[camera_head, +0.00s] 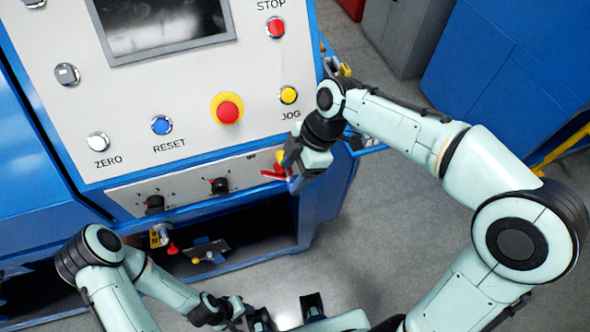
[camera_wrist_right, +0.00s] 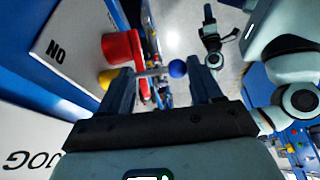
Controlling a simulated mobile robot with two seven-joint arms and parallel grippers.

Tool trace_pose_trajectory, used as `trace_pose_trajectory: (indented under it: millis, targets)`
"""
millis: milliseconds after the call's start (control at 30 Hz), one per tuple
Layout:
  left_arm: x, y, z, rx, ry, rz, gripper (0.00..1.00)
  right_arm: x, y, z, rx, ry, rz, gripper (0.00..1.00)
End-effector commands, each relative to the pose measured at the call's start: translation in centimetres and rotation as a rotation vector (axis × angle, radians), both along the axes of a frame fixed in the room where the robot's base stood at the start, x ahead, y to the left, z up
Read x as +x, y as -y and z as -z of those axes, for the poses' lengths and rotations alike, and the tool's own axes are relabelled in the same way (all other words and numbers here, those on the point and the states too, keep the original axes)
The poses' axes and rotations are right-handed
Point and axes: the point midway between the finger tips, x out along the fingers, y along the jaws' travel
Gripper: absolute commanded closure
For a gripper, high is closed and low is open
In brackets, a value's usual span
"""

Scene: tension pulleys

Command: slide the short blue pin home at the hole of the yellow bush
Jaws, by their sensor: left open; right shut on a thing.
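The blue pin shows in the right wrist view as a blue ball (camera_wrist_right: 177,68) on a short grey shank. It lies across the gap between the fingers of my right gripper (camera_wrist_right: 160,80), which is shut on it. A yellow piece (camera_wrist_right: 107,78), apparently the yellow bush, sits just left of the fingers, in line with the shank. A finger hides the shank's far end, so I cannot tell whether it has entered the hole. In the head view my right gripper (camera_head: 290,158) is at the panel's lower right edge. My left gripper (camera_head: 284,306) is open and empty at the bottom.
A red handle (camera_head: 275,172) sits close beside my right gripper; it also shows as a red cylinder (camera_wrist_right: 122,47). Above are the JOG button (camera_head: 288,95) and emergency stop (camera_head: 228,109). Black knobs (camera_head: 219,186) stand to the left. The floor (camera_head: 340,250) is clear.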

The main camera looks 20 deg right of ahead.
Motion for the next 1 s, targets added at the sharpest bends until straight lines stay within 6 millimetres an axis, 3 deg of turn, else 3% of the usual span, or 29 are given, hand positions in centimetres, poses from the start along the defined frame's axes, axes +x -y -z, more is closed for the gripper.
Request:
trace_pose_trajectory:
  millis: [1000]
  targets:
    - [0.09, 0.00, -0.17, 0.000, 0.001, 0.000, 0.57, 1.36, 0.44, -0.13, -0.002, 0.025, 0.021, 0.64]
